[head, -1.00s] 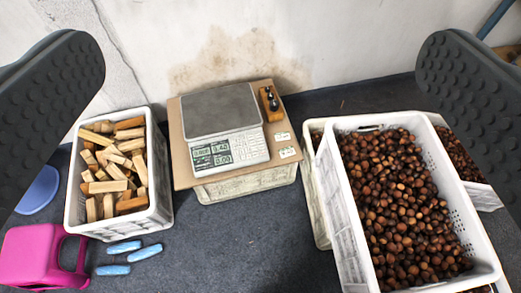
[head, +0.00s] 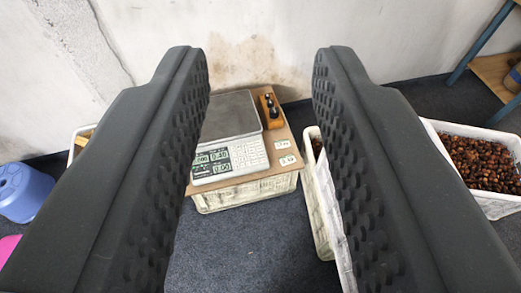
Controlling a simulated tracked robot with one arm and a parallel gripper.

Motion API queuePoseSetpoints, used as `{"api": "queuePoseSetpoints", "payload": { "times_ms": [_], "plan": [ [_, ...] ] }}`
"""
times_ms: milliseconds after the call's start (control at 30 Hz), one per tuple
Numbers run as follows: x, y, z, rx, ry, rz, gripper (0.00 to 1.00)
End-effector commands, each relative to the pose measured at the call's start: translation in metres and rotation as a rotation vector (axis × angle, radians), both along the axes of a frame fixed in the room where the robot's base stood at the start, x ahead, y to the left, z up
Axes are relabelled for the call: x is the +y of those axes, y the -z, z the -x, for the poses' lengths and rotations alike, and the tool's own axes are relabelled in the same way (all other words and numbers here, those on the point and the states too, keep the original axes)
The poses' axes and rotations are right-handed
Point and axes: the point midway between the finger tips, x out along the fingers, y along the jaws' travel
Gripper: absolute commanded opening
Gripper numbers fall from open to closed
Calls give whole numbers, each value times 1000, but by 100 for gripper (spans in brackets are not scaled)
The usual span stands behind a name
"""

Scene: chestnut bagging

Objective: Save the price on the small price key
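The price scale (head: 228,119) stands on a wooden board on top of a white crate, seen between my fingers in the head view. Its keypad (head: 249,153) is at the front right of its panel, beside lit displays (head: 213,162). The single keys are too small to tell apart, so I cannot pick out the small price key. My gripper (head: 258,75) is open and empty, with its two dark studded fingers on either side of the scale. The left finger hides the scale's left edge.
A wooden block with dark weights (head: 269,108) sits right of the scale. Small price labels (head: 287,160) lie on the board (head: 278,137). The floor before the scale is clear.

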Motion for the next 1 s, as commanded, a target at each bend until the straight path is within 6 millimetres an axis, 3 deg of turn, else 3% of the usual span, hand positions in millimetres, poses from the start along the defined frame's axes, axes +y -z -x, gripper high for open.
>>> {"api": "queuePoseSetpoints", "payload": {
  "times_ms": [33,100,1000],
  "plan": [
    [0,0,0,0,0,0,17],
    [0,0,0,0,0,0,0],
    [0,0,0,0,0,0,0]
  ]
}}
